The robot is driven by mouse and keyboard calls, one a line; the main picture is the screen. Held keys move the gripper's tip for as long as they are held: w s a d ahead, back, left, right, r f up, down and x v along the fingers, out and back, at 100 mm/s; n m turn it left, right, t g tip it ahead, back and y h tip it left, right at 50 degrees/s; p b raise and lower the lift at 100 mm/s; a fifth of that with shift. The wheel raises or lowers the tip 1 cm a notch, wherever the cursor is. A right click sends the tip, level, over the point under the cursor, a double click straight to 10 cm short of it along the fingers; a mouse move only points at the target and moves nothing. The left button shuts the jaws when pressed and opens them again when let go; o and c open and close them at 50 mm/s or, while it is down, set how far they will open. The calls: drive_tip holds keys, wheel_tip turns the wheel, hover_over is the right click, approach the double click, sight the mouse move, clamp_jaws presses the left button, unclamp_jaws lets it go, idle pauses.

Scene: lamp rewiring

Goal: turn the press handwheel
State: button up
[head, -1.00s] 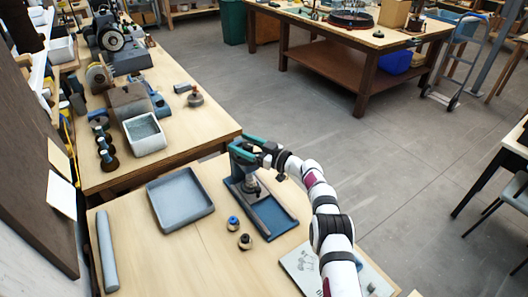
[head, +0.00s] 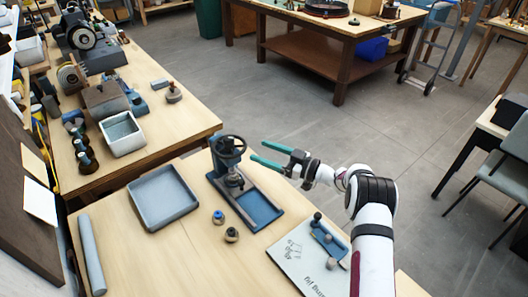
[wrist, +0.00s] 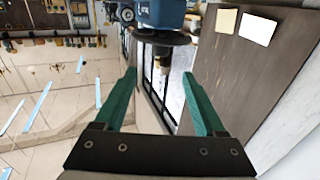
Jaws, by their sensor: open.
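The blue press (head: 213,158) stands upright on the near bench, its dark spoked handwheel (head: 229,147) on top. My gripper (head: 258,151) is to the right of the handwheel at about its height. Its two green fingers are apart and point towards the wheel, with a gap between the fingertips and the rim. In the wrist view my gripper (wrist: 159,73) is empty. Beyond its fingertips the handwheel (wrist: 160,38) shows nearly edge-on, as a dark disc against the blue press body (wrist: 160,12).
A grey tray (head: 135,190) lies left of the press. Two small round parts, one with a blue top (head: 218,216) and one darker (head: 231,235), stand before it.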

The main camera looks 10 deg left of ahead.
drive_tip(key=a+r+m+t, duration=0.2)
drive_tip(key=a+r+t, duration=0.2)
drive_tip(key=a, duration=0.4)
drive_tip(key=m+t+h, duration=0.7)
drive_tip(key=m+h, duration=0.3)
drive_tip(key=h, duration=0.4)
approach(228, 143)
drive_tip(key=w, duration=0.4)
drive_tip(key=w+a, duration=0.1)
drive_tip(key=w, duration=0.6)
drive_tip(key=shift+w+a, duration=0.3)
clamp_jaws()
